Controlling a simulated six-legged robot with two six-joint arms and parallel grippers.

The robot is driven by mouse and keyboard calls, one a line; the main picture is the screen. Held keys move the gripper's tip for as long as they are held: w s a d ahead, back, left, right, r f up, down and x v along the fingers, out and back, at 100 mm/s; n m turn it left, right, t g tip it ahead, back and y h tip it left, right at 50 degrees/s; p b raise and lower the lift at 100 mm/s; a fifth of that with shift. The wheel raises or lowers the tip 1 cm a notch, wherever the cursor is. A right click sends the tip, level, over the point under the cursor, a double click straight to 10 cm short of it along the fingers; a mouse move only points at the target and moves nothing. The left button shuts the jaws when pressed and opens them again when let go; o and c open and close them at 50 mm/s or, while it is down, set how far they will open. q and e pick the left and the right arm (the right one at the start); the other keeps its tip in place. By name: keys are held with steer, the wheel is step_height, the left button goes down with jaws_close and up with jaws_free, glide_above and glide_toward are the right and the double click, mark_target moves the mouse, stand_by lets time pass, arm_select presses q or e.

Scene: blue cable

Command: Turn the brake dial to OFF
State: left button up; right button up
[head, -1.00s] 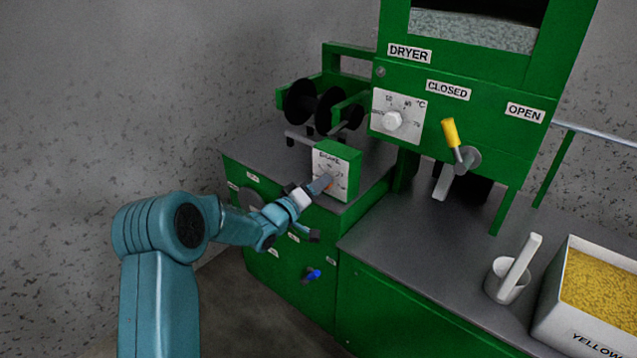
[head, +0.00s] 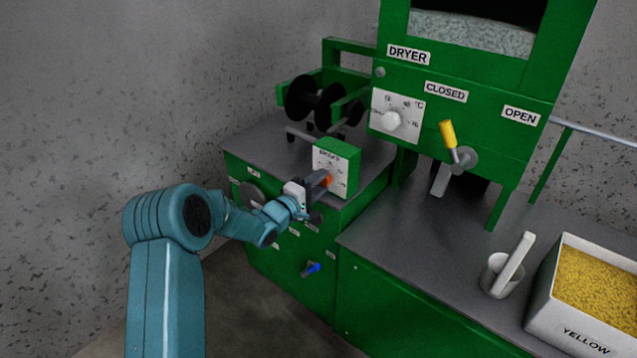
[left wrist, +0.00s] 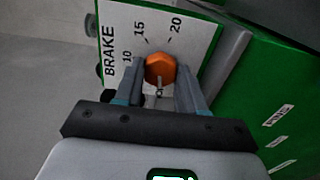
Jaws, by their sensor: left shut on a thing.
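The brake dial (head: 327,181) is a small orange knob on the white BRAKE plate (head: 323,161) of a green box. In the left wrist view the orange dial (left wrist: 160,68) sits between my two finger pads, and the plate (left wrist: 118,30) shows the numbers 10, 15 and 20 around it. My left gripper (head: 320,180) reaches the dial from the front left and is shut on it. The dial's pointer and the OFF mark cannot be made out. My right gripper is not in view.
Black rollers (head: 313,101) stand behind the brake box. The green dryer (head: 470,125) with its white temperature dial (head: 391,120) and yellow-handled lever (head: 448,134) is to the right. A white scoop cup (head: 503,275) and a crate of yellow pellets (head: 548,325) stand on the right counter.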

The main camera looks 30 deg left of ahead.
arm_select(q)
steer(key=shift+f, duration=0.1)
stand_by(0.3)
steer(key=o, duration=1.1)
steer(key=shift+c, duration=0.2)
steer(key=shift+s, duration=0.1)
steer(key=s+a, duration=0.1)
steer(key=s, duration=1.5)
steer(key=shift+a, duration=0.1)
